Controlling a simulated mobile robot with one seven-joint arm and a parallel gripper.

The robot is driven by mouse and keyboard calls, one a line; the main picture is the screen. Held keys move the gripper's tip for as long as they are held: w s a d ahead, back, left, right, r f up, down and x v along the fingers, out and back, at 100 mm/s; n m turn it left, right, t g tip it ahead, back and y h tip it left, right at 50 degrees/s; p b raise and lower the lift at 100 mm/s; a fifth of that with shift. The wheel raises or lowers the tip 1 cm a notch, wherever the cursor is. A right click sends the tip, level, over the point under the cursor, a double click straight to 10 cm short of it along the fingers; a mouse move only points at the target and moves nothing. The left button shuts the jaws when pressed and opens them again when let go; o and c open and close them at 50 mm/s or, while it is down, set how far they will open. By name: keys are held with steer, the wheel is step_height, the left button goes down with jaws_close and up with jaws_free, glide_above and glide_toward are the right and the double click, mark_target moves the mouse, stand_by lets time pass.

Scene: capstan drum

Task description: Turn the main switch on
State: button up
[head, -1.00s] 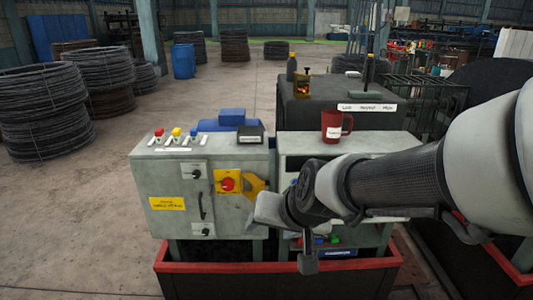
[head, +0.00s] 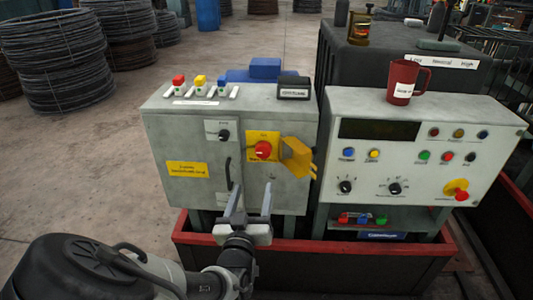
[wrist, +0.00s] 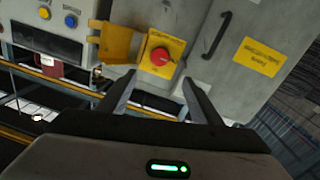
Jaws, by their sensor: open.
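The main switch looks to be the red rotary knob (head: 263,150) on a yellow plate (head: 262,138), on the front of the left grey cabinet (head: 160,130). A yellow hinged cover (head: 297,157) stands swung out to the right of the plate. The red knob also shows in the wrist view (wrist: 160,56), beyond the fingers, with the yellow cover (wrist: 110,45) beside it. My gripper (head: 250,203) is open and empty, below and in front of the knob, apart from it. Its two fingers also show in the wrist view (wrist: 158,95). The knob's label is too small to read.
A black door handle (head: 229,174) and small black knob (head: 224,135) are left of the switch. Right is a control panel (head: 412,155) with buttons and a red mug (head: 404,80) on top. A red-rimmed trough (head: 330,248) runs below the cabinets.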

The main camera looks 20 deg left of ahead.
mark_target(263, 153)
steer(key=w+a, duration=0.1)
steer(key=w, duration=0.4)
steer(key=w+a, duration=0.1)
steer(key=w, duration=1)
steer(key=shift+w+a, duration=0.25)
steer(key=shift+a, duration=0.15)
steer(key=shift+b, duration=0.3)
steer(key=c, duration=1.1)
